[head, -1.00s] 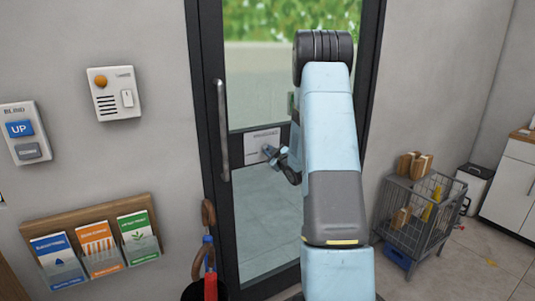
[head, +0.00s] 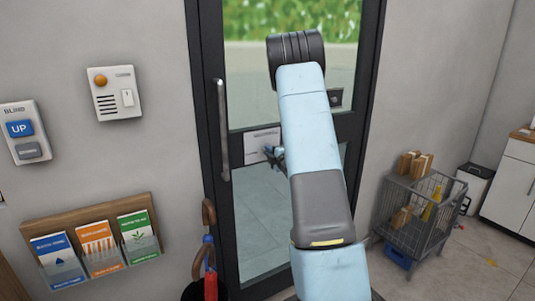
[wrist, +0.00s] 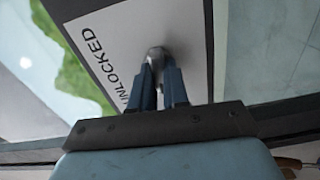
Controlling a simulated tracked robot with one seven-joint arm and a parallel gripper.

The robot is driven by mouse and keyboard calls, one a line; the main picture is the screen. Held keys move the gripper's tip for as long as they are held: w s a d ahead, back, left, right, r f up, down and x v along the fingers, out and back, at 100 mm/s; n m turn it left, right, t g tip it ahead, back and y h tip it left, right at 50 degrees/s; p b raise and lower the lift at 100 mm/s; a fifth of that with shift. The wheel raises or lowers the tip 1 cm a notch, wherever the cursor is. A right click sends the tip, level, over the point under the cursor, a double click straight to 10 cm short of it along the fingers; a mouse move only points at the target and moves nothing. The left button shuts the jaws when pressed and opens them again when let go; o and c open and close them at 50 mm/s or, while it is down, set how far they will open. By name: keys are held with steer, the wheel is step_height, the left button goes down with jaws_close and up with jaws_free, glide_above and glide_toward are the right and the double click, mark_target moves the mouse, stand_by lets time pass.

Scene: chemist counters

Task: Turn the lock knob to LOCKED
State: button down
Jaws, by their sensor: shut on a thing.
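The lock plate (head: 262,141) is a white panel on the glass door's dark crossbar in the head view. In the wrist view the plate (wrist: 133,30) appears turned, with the word UNLOCKED readable along its left side. The lock knob (wrist: 157,54) is a grey metal piece between my fingertips. My gripper (wrist: 160,68) is shut on the knob, with one blue finger on each side. In the head view my gripper (head: 274,153) is at the plate's right side, partly hidden by my arm. The word LOCKED alone is not visible.
A vertical door handle (head: 222,130) stands left of the plate. Wall panels (head: 120,93) and a leaflet rack (head: 94,243) are on the left wall. Umbrellas (head: 209,255) stand below the handle. A wire cart (head: 418,215) stands on the floor at right.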

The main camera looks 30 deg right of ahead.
steer(key=shift+a+f+n, duration=0.2)
steer(key=shift+a+n, duration=0.1)
steer(key=shift+n, duration=0.2)
steer(key=c, duration=1.1)
jaws_free()
steer(key=shift+w, duration=0.1)
steer(key=shift+c, duration=0.2)
steer(key=shift+d+r, duration=0.15)
steer(key=shift+d, duration=0.1)
steer(key=s, duration=1.3)
steer(key=shift+s+d, duration=0.2)
steer(key=shift+s, duration=0.2)
